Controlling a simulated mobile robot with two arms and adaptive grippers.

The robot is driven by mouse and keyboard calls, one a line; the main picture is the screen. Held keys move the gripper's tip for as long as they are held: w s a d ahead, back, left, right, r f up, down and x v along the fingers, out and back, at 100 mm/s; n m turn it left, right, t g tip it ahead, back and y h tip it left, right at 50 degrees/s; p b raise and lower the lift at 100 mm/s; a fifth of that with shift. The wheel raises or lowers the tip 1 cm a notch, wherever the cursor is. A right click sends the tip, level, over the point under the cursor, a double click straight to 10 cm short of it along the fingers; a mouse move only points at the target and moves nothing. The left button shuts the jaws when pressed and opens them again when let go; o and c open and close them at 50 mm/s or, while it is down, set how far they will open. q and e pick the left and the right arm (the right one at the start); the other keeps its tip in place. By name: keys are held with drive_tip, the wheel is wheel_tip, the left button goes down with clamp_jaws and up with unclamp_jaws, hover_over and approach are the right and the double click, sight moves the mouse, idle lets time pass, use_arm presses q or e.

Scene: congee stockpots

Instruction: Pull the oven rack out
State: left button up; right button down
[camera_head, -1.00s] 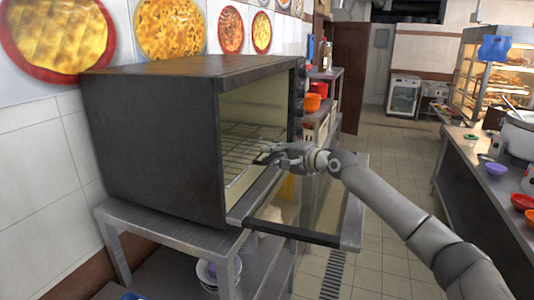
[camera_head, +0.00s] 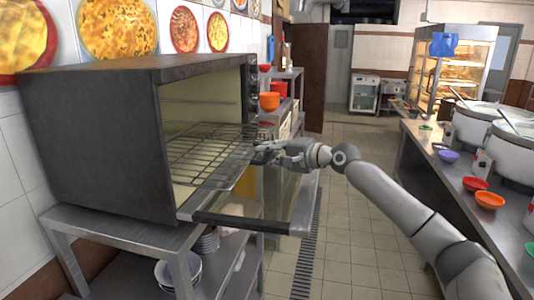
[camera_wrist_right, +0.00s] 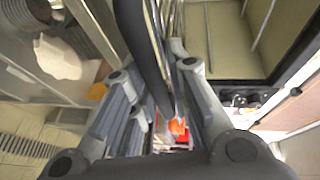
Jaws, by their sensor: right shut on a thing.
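The oven (camera_head: 90,145) is a large dark box on a metal stand at the left, with its door (camera_head: 250,225) folded down open. The wire oven rack (camera_head: 205,150) lies level, partly inside the cavity and partly out over the open door. My right gripper (camera_head: 266,153) is shut on the rack's outer edge. In the right wrist view, the gripper's fingers (camera_wrist_right: 165,105) close around the rack's wires (camera_wrist_right: 172,25); the exact contact is partly hidden. My left gripper is not in view.
The metal stand (camera_head: 130,228) holds stacked bowls (camera_head: 178,272) below. A shelf with orange bowls (camera_head: 269,101) stands behind the oven. A counter with pots (camera_head: 478,125) and bowls runs along the right. The tiled floor (camera_head: 345,215) between is clear.

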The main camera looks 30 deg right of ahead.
drive_tip(key=c, duration=1.6)
unclamp_jaws()
drive_tip(key=shift+a+f, duration=0.15)
drive_tip(key=shift+f, duration=0.4)
drive_tip(key=shift+c, duration=0.2)
drive_tip(key=shift+o, duration=0.8)
drive_tip(key=shift+w, duration=0.1)
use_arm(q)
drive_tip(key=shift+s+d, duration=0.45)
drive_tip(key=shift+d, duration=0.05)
use_arm(e)
drive_tip(key=shift+w+r, duration=0.1)
drive_tip(key=shift+r, duration=0.15)
drive_tip(key=shift+v, duration=5)
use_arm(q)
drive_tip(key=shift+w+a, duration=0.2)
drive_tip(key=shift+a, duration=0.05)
use_arm(e)
drive_tip(key=shift+v, duration=1)
